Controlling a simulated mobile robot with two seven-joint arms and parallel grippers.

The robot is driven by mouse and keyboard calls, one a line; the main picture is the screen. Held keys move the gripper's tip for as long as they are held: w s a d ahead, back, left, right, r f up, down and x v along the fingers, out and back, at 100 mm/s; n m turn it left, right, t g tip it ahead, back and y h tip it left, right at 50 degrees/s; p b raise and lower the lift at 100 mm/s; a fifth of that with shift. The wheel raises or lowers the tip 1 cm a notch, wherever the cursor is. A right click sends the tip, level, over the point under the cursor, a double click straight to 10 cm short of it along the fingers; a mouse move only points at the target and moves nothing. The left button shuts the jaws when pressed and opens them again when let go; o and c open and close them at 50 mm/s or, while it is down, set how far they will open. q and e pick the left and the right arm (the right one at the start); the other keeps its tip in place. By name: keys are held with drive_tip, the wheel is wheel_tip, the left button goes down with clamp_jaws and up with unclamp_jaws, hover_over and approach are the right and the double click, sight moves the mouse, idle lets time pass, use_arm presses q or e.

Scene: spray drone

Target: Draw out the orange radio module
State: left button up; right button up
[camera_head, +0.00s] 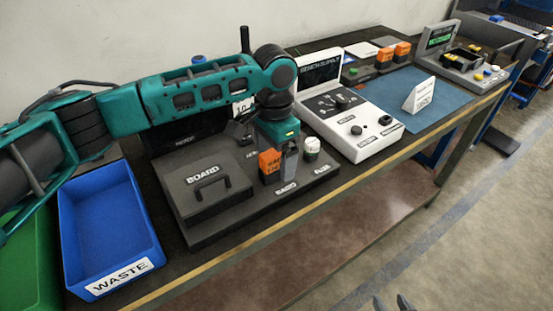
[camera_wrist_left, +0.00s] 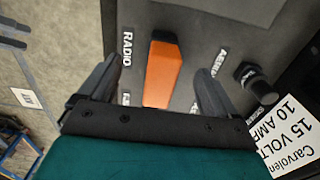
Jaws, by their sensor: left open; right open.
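The orange radio module (camera_head: 269,164) stands upright in a dark grey panel (camera_head: 240,220), beside a hinged part labelled BOARD. My left gripper (camera_head: 280,168) reaches down over it from above, fingers open. In the left wrist view the module (camera_wrist_left: 162,72) lies between the two spread fingers of my left gripper (camera_wrist_left: 155,80), with a gap on each side, next to a RADIO label. Only two dark fingertips of my right gripper (camera_head: 391,302) show at the bottom edge, apart and empty, over the floor.
A black knob (camera_wrist_left: 255,80) rises from the panel. A blue WASTE bin (camera_head: 105,225) is at left, and a white console (camera_head: 350,125) is at right. The blue mat has free room.

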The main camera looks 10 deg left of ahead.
idle(0.3)
use_arm(q)
drive_tip(key=shift+p, duration=0.7)
drive_tip(key=shift+c, duration=0.4)
clamp_jaws()
idle(0.4)
drive_tip(key=shift+r, duration=3)
